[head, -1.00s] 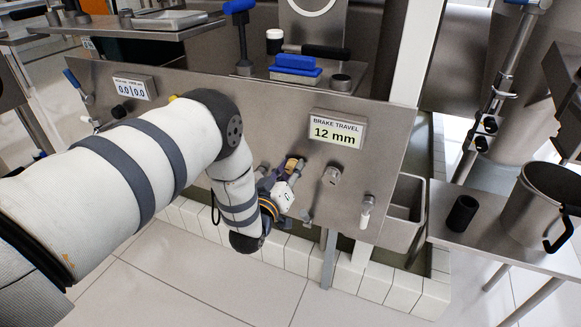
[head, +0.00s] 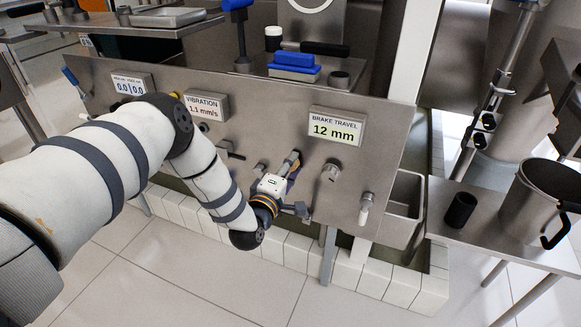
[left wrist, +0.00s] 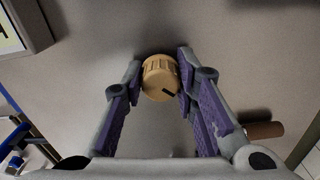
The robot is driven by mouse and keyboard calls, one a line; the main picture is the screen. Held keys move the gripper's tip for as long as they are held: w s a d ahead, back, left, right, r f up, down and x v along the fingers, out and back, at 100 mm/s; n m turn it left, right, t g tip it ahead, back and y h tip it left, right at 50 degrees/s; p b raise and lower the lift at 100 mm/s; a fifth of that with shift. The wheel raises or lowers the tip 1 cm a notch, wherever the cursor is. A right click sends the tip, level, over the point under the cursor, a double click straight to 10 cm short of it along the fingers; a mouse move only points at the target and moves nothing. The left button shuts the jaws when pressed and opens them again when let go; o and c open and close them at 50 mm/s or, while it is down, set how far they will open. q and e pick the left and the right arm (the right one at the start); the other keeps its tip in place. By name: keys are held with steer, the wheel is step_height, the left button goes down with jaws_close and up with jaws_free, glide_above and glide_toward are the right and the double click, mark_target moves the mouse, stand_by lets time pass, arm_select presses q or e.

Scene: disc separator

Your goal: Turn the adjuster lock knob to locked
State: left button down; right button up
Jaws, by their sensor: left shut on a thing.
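A brass ribbed knob (left wrist: 159,77) with a black index mark on its face stands on the grey panel in the left wrist view. I take it to be the adjuster lock knob; no label for it shows. The black mark points to the lower right in that view. My left gripper (head: 290,168) is at the panel, below and left of the brake travel display, with its fingers on both sides of the knob, shut on it. In the head view the gripper mostly hides the knob. My right gripper is not in view.
The steel panel (head: 385,140) carries the brake travel display (head: 336,128) reading 12 mm and a vibration display (head: 205,107). A metal knob (head: 330,172) and a white-handled valve (head: 366,205) sit to the right. A pot (head: 535,205) stands on the right-hand table.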

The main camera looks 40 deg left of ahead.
arm_select(q)
steer(key=n+b, duration=0.1)
steer(key=n, duration=0.3)
steer(key=shift+s+f, duration=0.1)
steer(key=shift+f, duration=0.05)
steer(key=shift+n+b, duration=0.75)
steer(key=shift+n, duration=1.35)
steer(key=shift+d, duration=0.1)
steer(key=c, duration=1.3)
jaws_free()
steer(key=shift+c, duration=0.2)
steer(key=shift+o, duration=0.5)
